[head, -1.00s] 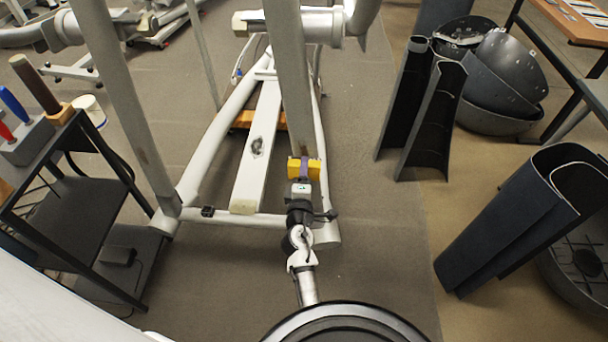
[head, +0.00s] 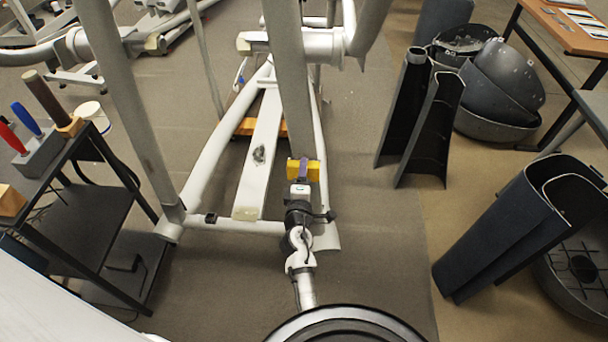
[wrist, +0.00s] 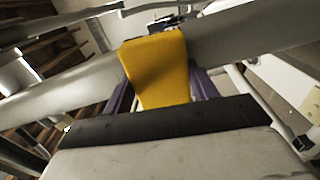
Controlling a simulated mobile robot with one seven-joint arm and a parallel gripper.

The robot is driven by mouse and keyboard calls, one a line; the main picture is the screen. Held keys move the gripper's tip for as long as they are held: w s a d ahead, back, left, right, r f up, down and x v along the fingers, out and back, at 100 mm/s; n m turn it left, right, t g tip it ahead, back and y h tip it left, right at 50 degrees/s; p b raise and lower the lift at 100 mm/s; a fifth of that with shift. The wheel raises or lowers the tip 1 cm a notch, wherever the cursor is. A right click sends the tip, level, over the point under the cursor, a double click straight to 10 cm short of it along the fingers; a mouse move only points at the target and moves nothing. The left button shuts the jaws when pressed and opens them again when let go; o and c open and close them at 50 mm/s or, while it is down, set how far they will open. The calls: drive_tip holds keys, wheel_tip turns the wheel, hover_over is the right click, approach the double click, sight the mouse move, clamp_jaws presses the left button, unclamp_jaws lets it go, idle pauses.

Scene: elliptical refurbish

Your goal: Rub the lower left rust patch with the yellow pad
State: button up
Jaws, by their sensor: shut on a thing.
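My gripper (head: 303,168) is shut on the yellow pad (head: 293,169), which sticks out on both sides of the purple fingers. The pad is at the lower end of the right grey upright (head: 288,90) of the elliptical frame; I cannot tell whether it touches. In the wrist view the pad (wrist: 158,70) stands between the fingers, with a grey tube behind it. A dark patch (head: 259,154) shows on the white centre beam (head: 253,185), left of my gripper. The left upright (head: 130,110) stands further left. I cannot make out a clear rust patch by the pad.
A black tool cart (head: 100,205) with coloured-handled tools stands at the left. Dark curved covers (head: 515,235) and black shells (head: 500,85) lie at the right. The frame's front crossbar (head: 240,226) runs left of my arm. Carpet between arm and covers is clear.

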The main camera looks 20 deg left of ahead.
sight(302, 150)
drive_tip(key=shift+a+r+p, duration=0.15)
drive_tip(key=shift+r+p, duration=1.1)
drive_tip(key=shift+r, duration=0.35)
drive_tip(key=shift+a+r+p, duration=0.15)
drive_tip(key=shift+r+p, duration=1.1)
drive_tip(key=shift+r, duration=0.35)
drive_tip(key=shift+w, duration=0.1)
drive_tip(key=shift+f, duration=0.1)
wheel_tip(302, 150, down, 11)
drive_tip(key=d+b, duration=0.1)
drive_tip(key=b, duration=0.9)
drive_tip(key=b+v, duration=0.2)
drive_tip(key=v, duration=0.4)
